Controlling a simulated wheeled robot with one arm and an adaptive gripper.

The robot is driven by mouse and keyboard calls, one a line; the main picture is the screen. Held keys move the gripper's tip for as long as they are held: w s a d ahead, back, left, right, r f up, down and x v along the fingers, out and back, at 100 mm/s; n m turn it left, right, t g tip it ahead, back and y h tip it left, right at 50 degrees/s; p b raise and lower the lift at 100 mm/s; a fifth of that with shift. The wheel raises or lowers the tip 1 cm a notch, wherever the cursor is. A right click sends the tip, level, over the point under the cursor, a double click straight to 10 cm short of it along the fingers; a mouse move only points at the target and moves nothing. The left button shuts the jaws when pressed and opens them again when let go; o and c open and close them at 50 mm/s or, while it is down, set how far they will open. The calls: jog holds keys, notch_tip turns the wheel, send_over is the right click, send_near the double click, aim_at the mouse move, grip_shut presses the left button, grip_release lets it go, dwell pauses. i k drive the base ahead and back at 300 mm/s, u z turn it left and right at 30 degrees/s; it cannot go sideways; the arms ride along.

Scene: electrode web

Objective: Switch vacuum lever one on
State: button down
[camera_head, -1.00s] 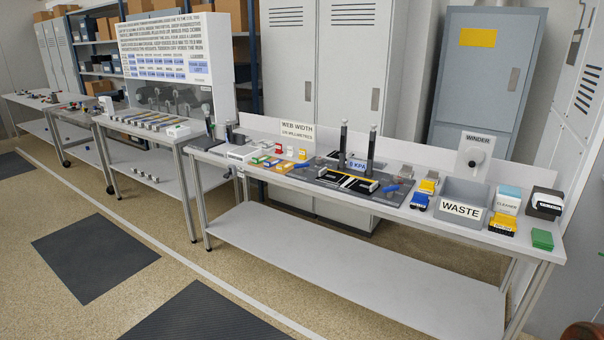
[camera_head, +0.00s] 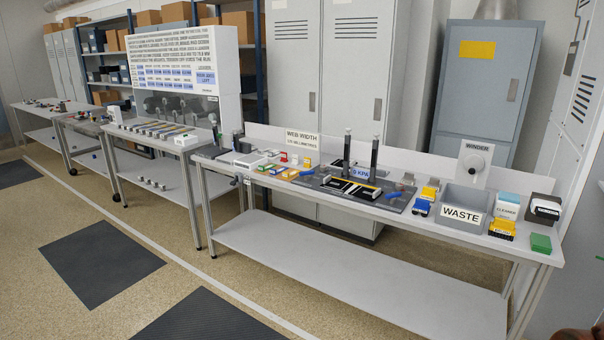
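The long white bench (camera_head: 360,285) carries a dark plate (camera_head: 330,190) with black-and-white pads and two upright black posts, the left post (camera_head: 347,150) and the right post (camera_head: 375,158). A small blue handle-like part (camera_head: 394,196) lies at the plate's right side. My gripper is not in view.
A grey WASTE bin (camera_head: 463,212), a WINDER panel (camera_head: 475,160) and several small boxes stand at the bench's right. A WEB WIDTH sign (camera_head: 302,140) stands further left. Other benches run off to the left. The floor in front is open, with dark mats (camera_head: 97,262).

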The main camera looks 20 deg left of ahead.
aim_at(307, 174)
jog(key=u, duration=0.85)
jog(key=i, duration=0.95)
jog(key=u, duration=1.1)
jog(key=i, duration=1.6)
jog(key=z, duration=0.85)
jog(key=i, duration=1.3)
jog(key=z, duration=0.95)
